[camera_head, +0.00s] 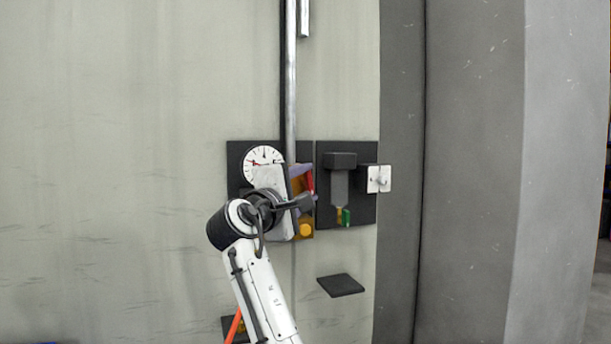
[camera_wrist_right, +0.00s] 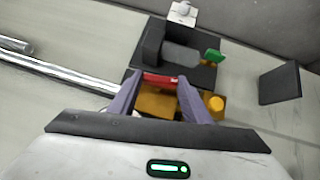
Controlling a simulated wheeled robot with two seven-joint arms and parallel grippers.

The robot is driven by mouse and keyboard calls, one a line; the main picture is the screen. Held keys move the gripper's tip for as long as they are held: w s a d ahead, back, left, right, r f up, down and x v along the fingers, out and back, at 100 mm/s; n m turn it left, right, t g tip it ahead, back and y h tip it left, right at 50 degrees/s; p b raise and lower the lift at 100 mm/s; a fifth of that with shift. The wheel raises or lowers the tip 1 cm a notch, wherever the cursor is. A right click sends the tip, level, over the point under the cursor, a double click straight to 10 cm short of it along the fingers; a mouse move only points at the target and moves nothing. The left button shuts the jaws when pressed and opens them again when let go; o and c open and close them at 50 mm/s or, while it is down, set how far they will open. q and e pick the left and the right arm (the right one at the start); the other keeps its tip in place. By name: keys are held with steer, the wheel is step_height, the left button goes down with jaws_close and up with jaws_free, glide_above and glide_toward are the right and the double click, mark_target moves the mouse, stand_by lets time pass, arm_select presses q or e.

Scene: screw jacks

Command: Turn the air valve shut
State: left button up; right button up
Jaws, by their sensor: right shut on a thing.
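The air valve is a brass-orange body (camera_head: 304,229) with a red handle (camera_head: 309,181), on a dark panel at the foot of a vertical metal pipe. My right gripper (camera_head: 304,186) reaches it from below and hides much of the valve. In the right wrist view the red handle (camera_wrist_right: 160,79) lies between the tips of the two purple fingers, and the gripper (camera_wrist_right: 163,85) is shut on it. The orange body (camera_wrist_right: 158,101) shows behind, with a round yellow-orange knob (camera_wrist_right: 215,103) beside it. My left gripper is not in view.
A white dial gauge (camera_head: 263,157) sits left of the valve, partly covered by my gripper. A dark-topped grey unit with a green tab (camera_head: 346,216) is close on the right, then a white hook plate (camera_head: 379,179). A dark square plate (camera_head: 341,285) sits below.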

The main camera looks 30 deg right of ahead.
steer(key=shift+r+m+g+y+p, duration=0.2)
steer(key=shift+m+g+y+p, duration=0.1)
steer(key=shift+m+y+p, duration=0.4)
steer(key=o, duration=1)
steer(key=shift+o, duration=0.2)
steer(key=b+v, duration=0.2)
steer(key=v, duration=0.8)
steer(key=shift+b, duration=0.3)
steer(key=shift+a+f, duration=0.1)
steer(key=shift+a, duration=0.05)
